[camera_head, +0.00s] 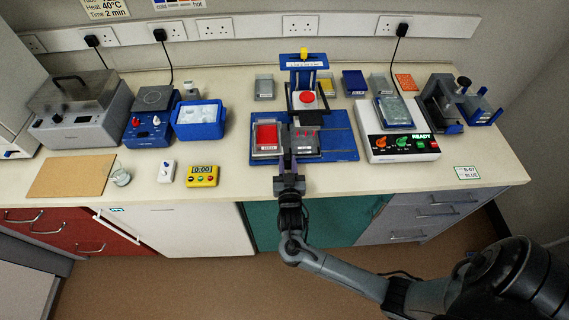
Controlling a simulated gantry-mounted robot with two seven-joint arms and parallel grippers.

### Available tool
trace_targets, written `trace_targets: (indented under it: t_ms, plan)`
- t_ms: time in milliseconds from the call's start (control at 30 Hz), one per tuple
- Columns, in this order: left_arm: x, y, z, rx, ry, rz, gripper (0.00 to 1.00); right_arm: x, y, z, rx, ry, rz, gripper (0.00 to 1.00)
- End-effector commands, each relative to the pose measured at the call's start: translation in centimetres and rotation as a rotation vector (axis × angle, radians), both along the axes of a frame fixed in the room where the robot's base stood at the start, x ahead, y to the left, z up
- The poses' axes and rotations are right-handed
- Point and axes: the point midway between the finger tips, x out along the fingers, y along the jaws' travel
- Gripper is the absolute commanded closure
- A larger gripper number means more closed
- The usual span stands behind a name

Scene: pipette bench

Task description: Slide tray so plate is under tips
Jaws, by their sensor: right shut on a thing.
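The blue pipetting stand (304,63) stands upright at the middle back, with a yellow knob on top and a round red piece low on its front. In front of it lies a blue base (343,147) with rails. A tray (305,154) sits on this base, with a red plate (266,134) in its left part. The plate is left of and in front of the stand's head. My left gripper is not in view.
Left are a blue stirrer (152,117), a blue ice bin (200,120), a yellow timer (202,176) and a beaker (121,177). Right is a white READY device (402,143). Small racks stand behind the base.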

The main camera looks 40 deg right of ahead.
Motion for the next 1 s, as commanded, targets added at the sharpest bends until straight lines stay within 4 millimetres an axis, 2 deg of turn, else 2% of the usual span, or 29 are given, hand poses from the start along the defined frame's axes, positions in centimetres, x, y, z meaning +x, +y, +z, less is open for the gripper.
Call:
trace_targets:
  t_ms: [233, 267, 400, 767, 1000]
  plan:
    - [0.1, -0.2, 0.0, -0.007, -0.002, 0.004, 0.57, 0.2, 0.5, 0.0, 0.0, 0.001, 0.013, 1.0]
    - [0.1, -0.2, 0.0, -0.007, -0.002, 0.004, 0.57, 0.2, 0.5, 0.0, 0.0, 0.001, 0.013, 0.71]
    - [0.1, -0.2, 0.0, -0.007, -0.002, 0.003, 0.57, 0.2, 0.4, 0.0, 0.0, 0.001, 0.012, 0.51]
    - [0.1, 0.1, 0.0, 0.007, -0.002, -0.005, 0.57, -0.1, 0.5, -0.1, 0.001, 0.002, 0.009, 0.51]
    - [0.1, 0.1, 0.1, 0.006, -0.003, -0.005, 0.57, -2.4, 2.5, -0.1, 0.004, 0.003, 0.01, 0.51]
